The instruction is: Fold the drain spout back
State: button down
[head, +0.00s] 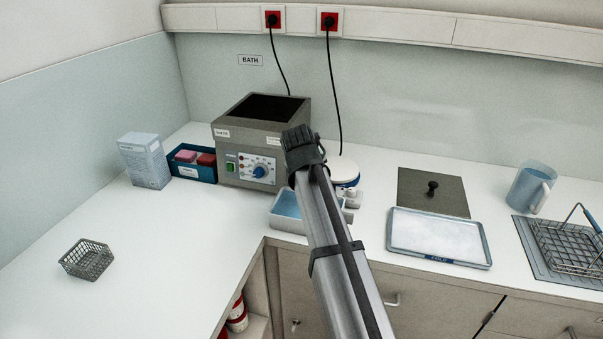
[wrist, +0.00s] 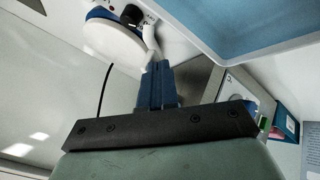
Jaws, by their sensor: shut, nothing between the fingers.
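The grey bath (head: 232,155) stands at the back left, with a green switch and a blue dial on its front. A small part of it shows at the right in the wrist view (wrist: 236,88). I cannot make out a drain spout on it for sure; my arm covers its right side in the head view. A white curved piece (wrist: 150,38) juts out beside a round white-topped device (wrist: 108,42), just beyond my fingertips. I cannot tell whether they touch it. My gripper (wrist: 157,66) is shut and empty, its blue fingers together. It is hidden in the head view.
A blue-lined tray (head: 286,224) sits below the bath, close to my arm. A blue box with pink and red blocks (head: 194,176), a carton (head: 146,162) and a wire basket (head: 86,260) stand left. A metal tray (head: 438,262) and a jug (head: 528,190) stand right.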

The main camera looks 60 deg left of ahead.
jog(key=w+n+g, duration=0.1)
jog(key=w+n, duration=0.1)
jog(key=w+n+g+y, duration=0.1)
jog(key=w+n, duration=0.1)
jog(key=shift+n+g+y, duration=0.3)
jog(key=shift+w+a+n+g, duration=0.25)
jog(key=shift+w+n+g, duration=0.4)
jog(key=shift+n, duration=0.25)
jog(key=w+n+g, duration=0.1)
jog(key=w+a+n+g, duration=0.1)
jog(key=n, duration=0.1)
jog(key=shift+w+a+n, duration=0.2)
jog(key=shift+a+n, duration=0.1)
jog(key=n+g, duration=0.1)
jog(key=w+a+n, duration=0.1)
jog(key=shift+w+a+n+g, duration=0.25)
jog(key=shift+n+g, duration=0.1)
jog(key=shift+n, duration=0.05)
jog(key=a+n, duration=0.1)
jog(key=w+n+g+h, duration=0.1)
jog(key=a+n+g, duration=0.1)
jog(key=shift+w+a+n, duration=0.2)
jog(key=shift+a+n, duration=0.1)
jog(key=shift+n, duration=0.1)
jog(key=shift+a, duration=0.9)
jog(key=shift+d, duration=0.1)
jog(key=shift+s, duration=0.1)
